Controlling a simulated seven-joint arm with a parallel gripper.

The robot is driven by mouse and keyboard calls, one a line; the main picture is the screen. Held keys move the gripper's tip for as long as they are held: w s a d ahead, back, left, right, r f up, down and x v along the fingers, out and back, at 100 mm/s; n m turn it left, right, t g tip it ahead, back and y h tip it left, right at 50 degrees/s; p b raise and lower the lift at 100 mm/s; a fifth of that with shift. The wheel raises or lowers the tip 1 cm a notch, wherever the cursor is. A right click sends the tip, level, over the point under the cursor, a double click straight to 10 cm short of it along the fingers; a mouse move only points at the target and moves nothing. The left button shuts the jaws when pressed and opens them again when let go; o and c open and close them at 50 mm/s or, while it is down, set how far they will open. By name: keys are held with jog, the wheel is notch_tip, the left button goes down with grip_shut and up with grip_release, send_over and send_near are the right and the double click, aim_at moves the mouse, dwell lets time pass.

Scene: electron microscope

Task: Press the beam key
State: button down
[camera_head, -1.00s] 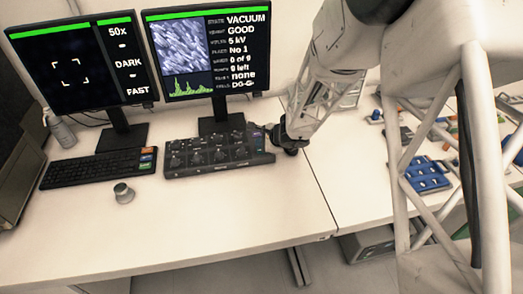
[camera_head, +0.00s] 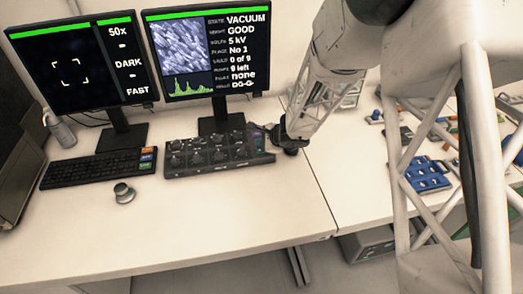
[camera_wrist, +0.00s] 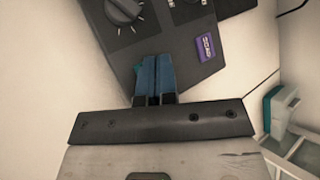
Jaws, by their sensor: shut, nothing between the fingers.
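The dark control panel (camera_head: 218,155) lies on the desk below the right monitor, with several knobs on top. In the wrist view the panel (camera_wrist: 170,45) shows a knob (camera_wrist: 123,12) and a purple key (camera_wrist: 207,47) whose lettering is too blurred to read surely. In the head view my gripper (camera_head: 272,130) is at the panel's right end. I cannot tell whether the fingertips touch it.
Two monitors (camera_head: 205,55) stand behind. A blue tray (camera_head: 428,175) is on the right desk. The desk front is clear.

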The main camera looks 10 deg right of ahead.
jog(key=shift+f, duration=0.75)
dwell(1.6)
jog(key=shift+r, duration=0.8)
jog(key=shift+r, duration=0.1)
jog(key=shift+r, duration=2.4)
